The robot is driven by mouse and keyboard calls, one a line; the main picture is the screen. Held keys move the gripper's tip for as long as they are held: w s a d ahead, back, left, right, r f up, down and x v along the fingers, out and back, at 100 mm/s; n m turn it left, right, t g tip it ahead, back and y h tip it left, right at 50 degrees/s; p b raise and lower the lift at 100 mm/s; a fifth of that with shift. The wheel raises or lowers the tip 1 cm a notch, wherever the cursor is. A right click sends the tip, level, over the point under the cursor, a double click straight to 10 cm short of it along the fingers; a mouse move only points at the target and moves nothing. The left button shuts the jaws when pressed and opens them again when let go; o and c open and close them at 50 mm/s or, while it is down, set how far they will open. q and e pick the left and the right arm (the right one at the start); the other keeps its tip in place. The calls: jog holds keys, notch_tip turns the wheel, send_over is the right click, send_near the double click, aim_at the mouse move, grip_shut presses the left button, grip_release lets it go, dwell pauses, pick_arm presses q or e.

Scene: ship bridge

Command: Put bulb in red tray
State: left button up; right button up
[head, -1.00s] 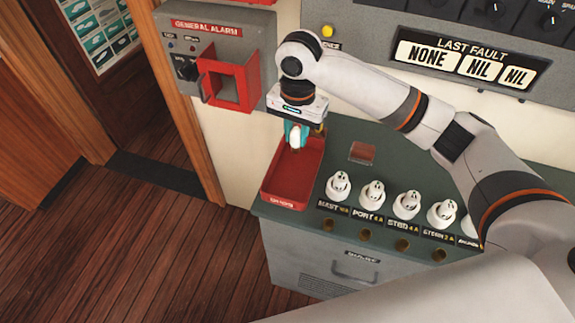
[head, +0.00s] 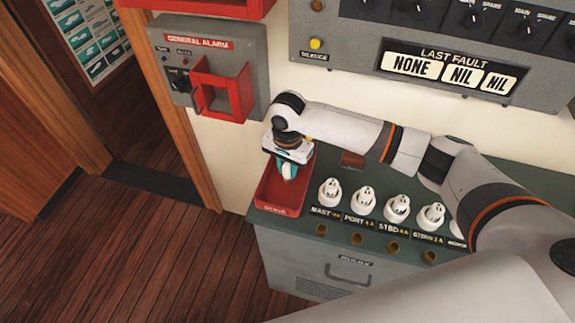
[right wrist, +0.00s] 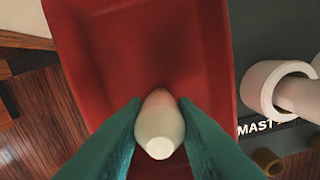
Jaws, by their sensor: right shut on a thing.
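The bulb (right wrist: 160,128) is a small white rounded piece between the teal fingers of my right gripper (right wrist: 158,135) in the right wrist view. In the head view my right gripper (head: 288,172) points down, shut on the bulb, over the red tray (head: 275,208). The red tray also fills the middle of the right wrist view (right wrist: 150,50), below the bulb. The bulb is within the tray's outline; I cannot tell whether it touches the tray floor. My left gripper is not in view.
White lamp holders (head: 330,192) stand in a row on the green cabinet top, right of the tray, with labels in front. The grey alarm box (head: 208,65) is on the wall behind. Open wooden floor (head: 130,260) lies left.

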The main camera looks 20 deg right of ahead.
aim_at(287, 164)
jog(key=o, duration=1)
jog(key=shift+f, duration=0.1)
jog(key=shift+c, duration=0.2)
notch_tip(287, 164, up, 12)
jog(key=b, duration=0.2)
